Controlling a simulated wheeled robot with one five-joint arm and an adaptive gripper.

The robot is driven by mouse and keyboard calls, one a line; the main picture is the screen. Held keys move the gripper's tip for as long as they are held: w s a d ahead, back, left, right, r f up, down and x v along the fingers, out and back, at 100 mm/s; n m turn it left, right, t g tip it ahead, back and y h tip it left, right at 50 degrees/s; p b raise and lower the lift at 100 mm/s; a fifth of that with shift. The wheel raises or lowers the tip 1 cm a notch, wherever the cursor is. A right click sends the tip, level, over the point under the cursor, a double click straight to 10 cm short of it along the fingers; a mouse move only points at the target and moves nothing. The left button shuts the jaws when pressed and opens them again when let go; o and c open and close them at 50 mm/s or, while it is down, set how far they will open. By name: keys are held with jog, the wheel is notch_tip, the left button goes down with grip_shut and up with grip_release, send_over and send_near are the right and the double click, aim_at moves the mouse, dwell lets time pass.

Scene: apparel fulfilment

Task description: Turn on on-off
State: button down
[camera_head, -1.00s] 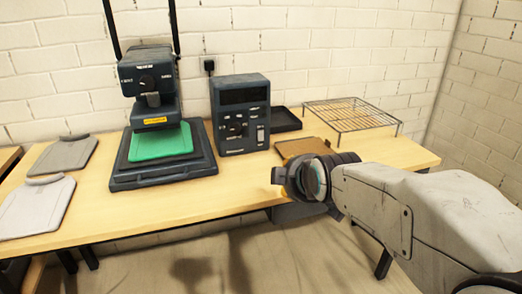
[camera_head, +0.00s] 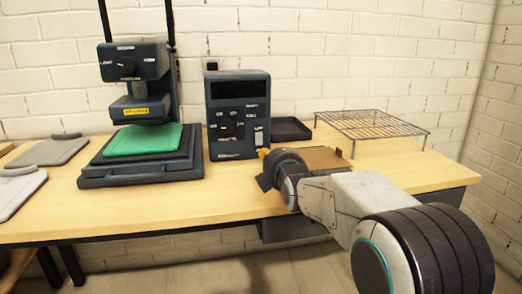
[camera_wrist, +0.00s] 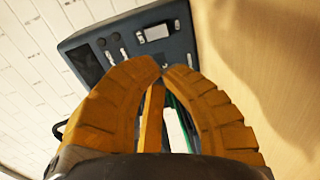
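The dark control box (camera_head: 238,120) stands upright on the table beside the heat press, with a black display, a knob and small controls on its front. A pale rectangular control (camera_head: 258,137) sits low on its right side; I cannot read whether it is the on-off switch. In the wrist view the box's panel (camera_wrist: 125,45) lies just beyond my fingertips, with a white rectangular piece (camera_wrist: 156,33) near its edge. My gripper (camera_wrist: 162,70) has orange ribbed fingers with tips together and nothing between them. In the head view my gripper (camera_head: 264,155) is small, in front of the box's lower right, apparently apart from it.
The heat press (camera_head: 140,100) with a green pad (camera_head: 145,140) stands left of the box. A black tray (camera_head: 290,130), a wire rack (camera_head: 368,124) and a brown board (camera_head: 322,158) lie to the right. Grey plates (camera_head: 48,152) lie at the far left. The table's front is clear.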

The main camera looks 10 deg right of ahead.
aim_at(260, 140)
jog(key=shift+w+f, duration=0.1)
jog(key=shift+w, duration=0.15)
dwell(0.3)
jog(key=w, duration=0.4)
jog(key=w+f, duration=0.1)
jog(key=w, duration=0.4)
jog(key=w+b, duration=0.1)
jog(key=w, duration=0.3)
jog(key=shift+w+f, duration=0.35)
jog(key=shift+w, duration=0.15)
